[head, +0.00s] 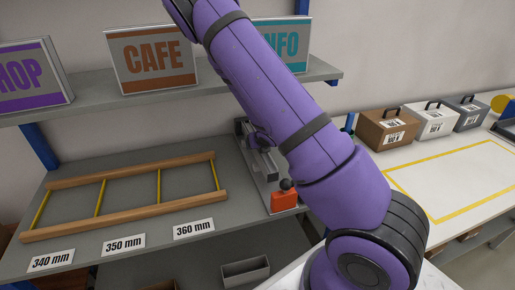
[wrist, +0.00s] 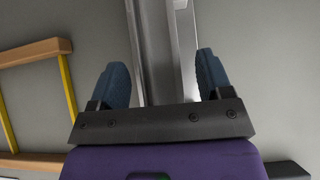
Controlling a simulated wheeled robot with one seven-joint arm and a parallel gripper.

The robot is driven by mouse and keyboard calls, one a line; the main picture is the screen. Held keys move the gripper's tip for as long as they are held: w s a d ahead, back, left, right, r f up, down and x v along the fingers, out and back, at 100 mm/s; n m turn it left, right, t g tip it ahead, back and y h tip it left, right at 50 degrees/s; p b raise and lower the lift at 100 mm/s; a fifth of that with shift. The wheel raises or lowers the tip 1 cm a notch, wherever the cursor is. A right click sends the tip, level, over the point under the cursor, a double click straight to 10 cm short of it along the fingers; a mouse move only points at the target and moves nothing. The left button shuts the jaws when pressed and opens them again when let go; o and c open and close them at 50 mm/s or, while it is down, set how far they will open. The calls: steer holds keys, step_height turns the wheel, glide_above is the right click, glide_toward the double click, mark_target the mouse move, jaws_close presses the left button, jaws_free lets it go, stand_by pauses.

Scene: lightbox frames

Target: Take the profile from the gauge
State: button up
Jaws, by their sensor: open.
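The gauge (head: 272,187) stands on the grey bench, partly hidden behind my arm. It has an orange-red block (head: 284,200) with a dark knob at its near end. A grey metal profile (wrist: 152,40) lies lengthwise on it, running up the wrist view. A second metal rail (wrist: 186,45) runs close along its right side. My gripper (wrist: 161,60) is open, its two blue fingers apart on either side of the profile and rail. A gap shows between the fingers and the metal. I cannot tell the height of the fingertips over the profile.
A wooden rack (head: 130,205) with yellow dividers lies left of the gauge, its bays empty. Labels for 340, 350 and 360 mm (head: 194,229) lie before it. A shelf (head: 90,100) with signs hangs above. Several cases (head: 390,128) and a yellow-outlined white table (head: 460,175) are at right.

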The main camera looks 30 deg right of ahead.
steer(key=shift+w, duration=0.1)
steer(key=c, duration=1.3)
steer(key=shift+o, duration=0.2)
